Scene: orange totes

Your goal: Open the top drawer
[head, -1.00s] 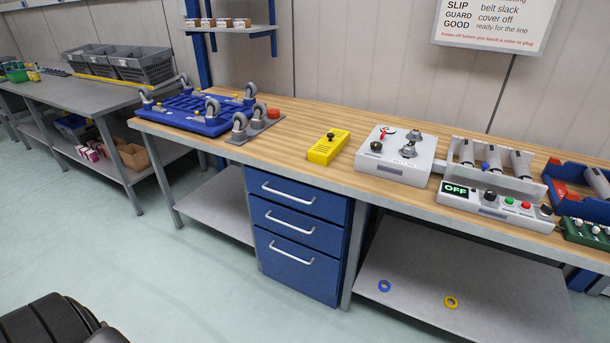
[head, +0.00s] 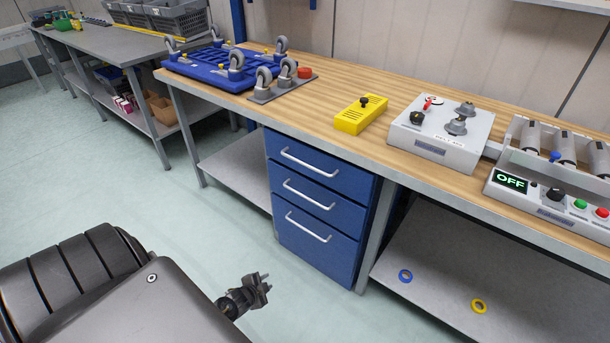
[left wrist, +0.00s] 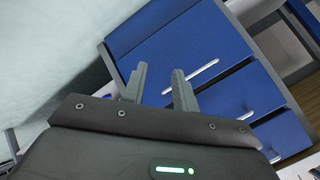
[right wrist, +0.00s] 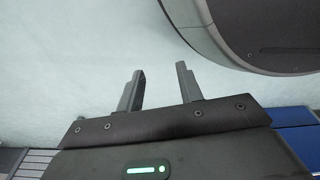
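The blue drawer unit (head: 365,263) stands under the wooden bench. Its top drawer (head: 335,178) is flush and shut, with a white bar handle (head: 308,162). Two more shut drawers are below it. My left gripper (head: 264,284) is in front of the unit, low and to the left, apart from it. In the left wrist view the left gripper (left wrist: 161,83) is open and empty, with blue drawer fronts (left wrist: 240,95) and a handle (left wrist: 205,71) beyond the fingers. My right gripper (right wrist: 160,80) is open and empty above the floor; it is not visible in the head view.
The bench top (head: 300,105) holds a blue caster frame (head: 205,68), a yellow box (head: 360,117) and a grey control box (head: 440,130). A lower shelf (head: 440,260) with two rings is right of the drawers. The floor before the unit is clear.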

